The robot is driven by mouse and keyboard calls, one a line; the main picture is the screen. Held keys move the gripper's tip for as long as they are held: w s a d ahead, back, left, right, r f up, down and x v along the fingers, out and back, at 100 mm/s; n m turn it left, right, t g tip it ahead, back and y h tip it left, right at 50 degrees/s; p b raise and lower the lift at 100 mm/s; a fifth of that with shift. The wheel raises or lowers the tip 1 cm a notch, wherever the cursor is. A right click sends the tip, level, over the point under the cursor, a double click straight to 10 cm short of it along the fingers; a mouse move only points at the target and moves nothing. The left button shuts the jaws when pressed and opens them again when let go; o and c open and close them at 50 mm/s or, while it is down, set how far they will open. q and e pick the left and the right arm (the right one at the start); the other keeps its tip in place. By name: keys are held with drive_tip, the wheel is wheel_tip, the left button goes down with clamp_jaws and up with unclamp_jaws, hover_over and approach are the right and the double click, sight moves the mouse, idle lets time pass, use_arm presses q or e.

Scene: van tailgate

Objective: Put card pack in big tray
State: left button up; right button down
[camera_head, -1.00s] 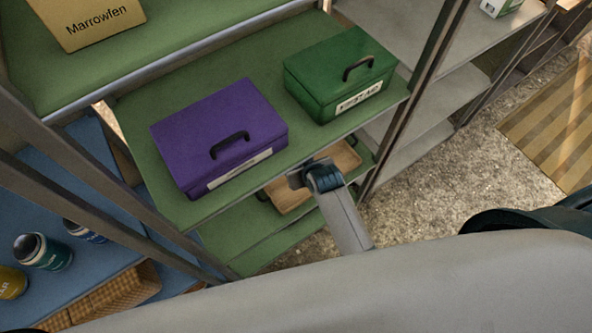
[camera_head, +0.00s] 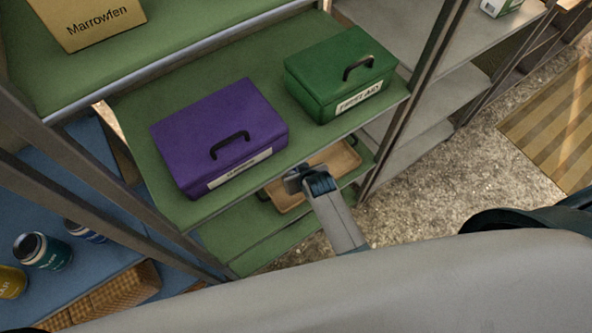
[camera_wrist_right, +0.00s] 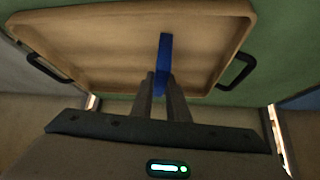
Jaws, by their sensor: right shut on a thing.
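A wooden tray (camera_head: 340,160) with black handles lies on the green shelf below the two boxes. It fills much of the right wrist view (camera_wrist_right: 95,45). My right gripper (camera_head: 294,180) is in front of and over the tray in the head view. In the right wrist view its fingers (camera_wrist_right: 163,88) are shut on a narrow blue thing, apparently the card pack (camera_wrist_right: 165,50) seen edge-on, against the tray's inside. I cannot tell whether the pack touches the tray floor. The pack is hidden in the head view. My left gripper is not in view.
A purple box (camera_head: 220,130) and a green first aid box (camera_head: 340,75) stand on the shelf just above the tray. A metal upright (camera_head: 415,90) rises to the right. Cans (camera_head: 43,250) and woven baskets (camera_head: 125,290) are at lower left. Gravel floor is open at right.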

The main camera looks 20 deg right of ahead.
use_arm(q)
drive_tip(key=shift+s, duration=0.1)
use_arm(e)
drive_tip(key=shift+f, duration=0.1)
drive_tip(key=c, duration=1.8)
unclamp_jaws()
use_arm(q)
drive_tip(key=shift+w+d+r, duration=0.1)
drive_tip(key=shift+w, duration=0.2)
use_arm(e)
drive_tip(key=shift+o, duration=0.4)
